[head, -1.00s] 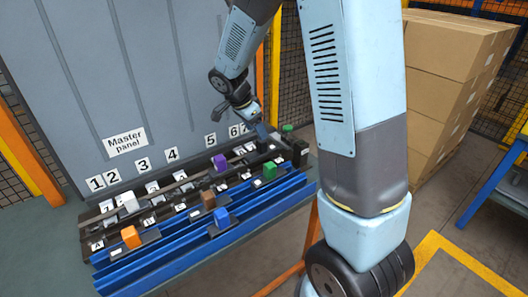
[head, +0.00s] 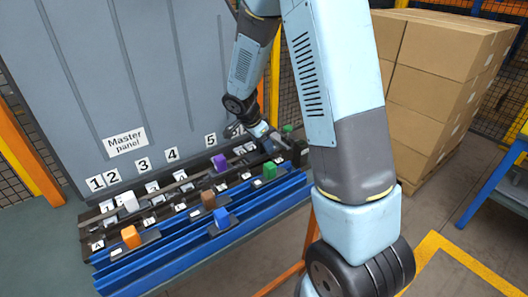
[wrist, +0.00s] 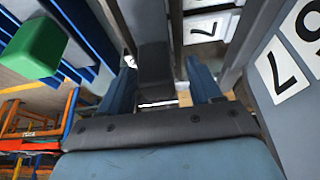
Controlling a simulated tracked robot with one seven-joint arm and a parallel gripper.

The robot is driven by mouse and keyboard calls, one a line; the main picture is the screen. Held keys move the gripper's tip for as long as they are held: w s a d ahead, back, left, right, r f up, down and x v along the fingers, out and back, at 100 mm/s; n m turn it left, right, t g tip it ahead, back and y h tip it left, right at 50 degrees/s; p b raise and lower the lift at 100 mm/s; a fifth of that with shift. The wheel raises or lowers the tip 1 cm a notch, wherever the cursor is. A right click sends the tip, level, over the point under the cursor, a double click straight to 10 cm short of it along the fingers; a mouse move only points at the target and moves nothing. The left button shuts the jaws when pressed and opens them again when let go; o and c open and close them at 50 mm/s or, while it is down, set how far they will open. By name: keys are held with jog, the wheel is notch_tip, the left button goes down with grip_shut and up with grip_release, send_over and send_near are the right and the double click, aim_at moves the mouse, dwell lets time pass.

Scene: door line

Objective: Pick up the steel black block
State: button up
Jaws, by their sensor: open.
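The black block (wrist: 155,68) stands upright in the wrist view, in line with the gap between my fingers. In the head view a dark shape at the right end of the rack looks like the black block (head: 299,151), partly lost against the dark rack. My gripper (wrist: 163,88) is open, with a blue finger on each side of the block in the picture. I see no clear contact. In the head view my gripper (head: 277,141) is low over the rack's right end, and its fingertips are hard to make out.
The rack (head: 170,262) has blue rails and holds a green block (head: 269,170), a purple block (head: 220,163), a brown block (head: 208,199), a blue block (head: 221,216), an orange block (head: 131,237) and a white block (head: 130,203). A grey panel (head: 150,70) stands close behind.

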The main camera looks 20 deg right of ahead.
jog(key=shift+c, duration=0.4)
grip_shut()
jog(key=shift+r, duration=0.1)
